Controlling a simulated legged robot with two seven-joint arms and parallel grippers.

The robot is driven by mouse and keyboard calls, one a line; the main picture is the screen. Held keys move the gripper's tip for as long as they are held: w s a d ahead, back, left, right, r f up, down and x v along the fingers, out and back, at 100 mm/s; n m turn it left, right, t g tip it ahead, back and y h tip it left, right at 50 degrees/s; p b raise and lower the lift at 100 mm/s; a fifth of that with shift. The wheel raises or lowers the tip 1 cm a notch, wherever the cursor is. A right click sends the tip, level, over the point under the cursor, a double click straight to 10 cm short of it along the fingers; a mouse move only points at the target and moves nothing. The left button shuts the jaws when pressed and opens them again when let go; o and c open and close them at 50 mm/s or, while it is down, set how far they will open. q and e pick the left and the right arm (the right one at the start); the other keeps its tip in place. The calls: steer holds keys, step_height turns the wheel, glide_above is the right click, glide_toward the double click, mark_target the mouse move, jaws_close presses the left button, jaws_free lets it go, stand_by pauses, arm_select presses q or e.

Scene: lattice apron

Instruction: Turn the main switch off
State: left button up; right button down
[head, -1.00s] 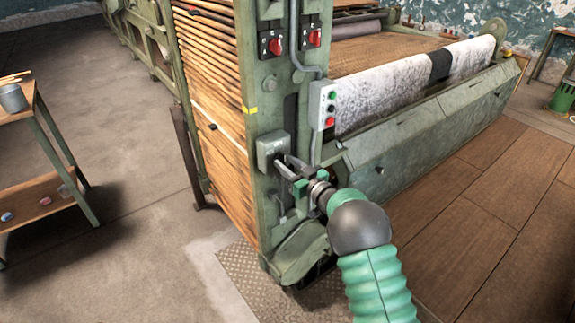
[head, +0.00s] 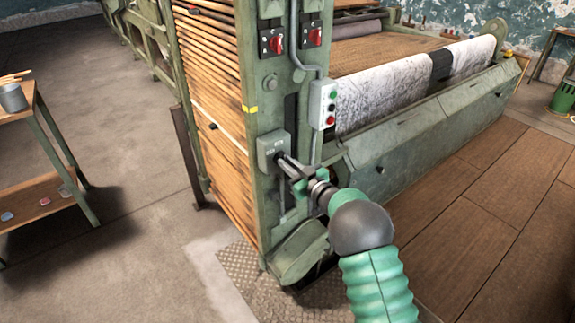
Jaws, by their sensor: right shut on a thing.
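The main switch looks to be the small grey box (head: 269,148) on the front of the green machine post, below the push-button box. Its handle is mostly hidden by my right gripper (head: 286,165). The gripper reaches in from the lower right, its fingers drawn together at the box's front, shut on the handle. I cannot read the switch's position. My left gripper is out of view.
Two red rotary switches (head: 276,43) (head: 315,37) sit higher on the post. A push-button box (head: 322,104) with green and red buttons hangs close above my gripper. A green sloped guard (head: 430,125) lies to the right. A small table (head: 38,187) stands at left.

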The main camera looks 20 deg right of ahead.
steer(key=shift+s+a+f+n+b, duration=0.1)
steer(key=shift+a+f+n+b, duration=0.1)
steer(key=shift+n+b, duration=2.1)
steer(key=shift+a+f+n+b, duration=0.2)
steer(key=shift+n+b, duration=1.05)
steer(key=shift+n, duration=2.05)
steer(key=shift+s+f+n+b, duration=0.1)
steer(key=shift+f+n+b, duration=0.15)
steer(key=shift+n+b, duration=2.05)
steer(key=shift+n+p, duration=0.5)
steer(key=shift+n, duration=0.1)
steer(key=c, duration=1.5)
jaws_free()
steer(key=shift+o, duration=0.2)
steer(key=shift+r, duration=0.15)
steer(key=shift+d+r, duration=0.1)
steer(key=p+v, duration=0.2)
steer(key=v, duration=1.4)
steer(key=shift+s+p, duration=0.4)
